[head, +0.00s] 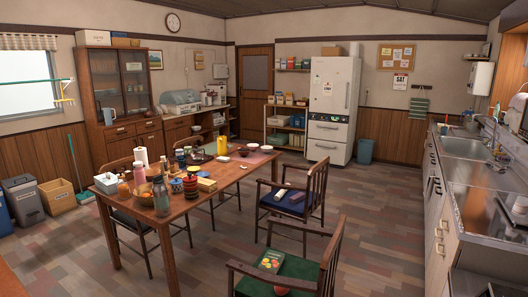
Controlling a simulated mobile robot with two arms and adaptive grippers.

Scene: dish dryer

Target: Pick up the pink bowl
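The wooden dining table (228,172) stands left of centre in the head view. Small bowls sit at its far end, one at the near side (243,153) and one farther right (267,148). They are too small for me to tell surely which is the pink bowl. Neither of my grippers shows in this view.
Bottles, jars and a paper roll (141,155) crowd the table's near left end. Chairs with a blue cushion (290,201) and a green cushion (262,284) stand on its right side. The sink counter (470,172) runs along the right. Open floor (385,215) lies between.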

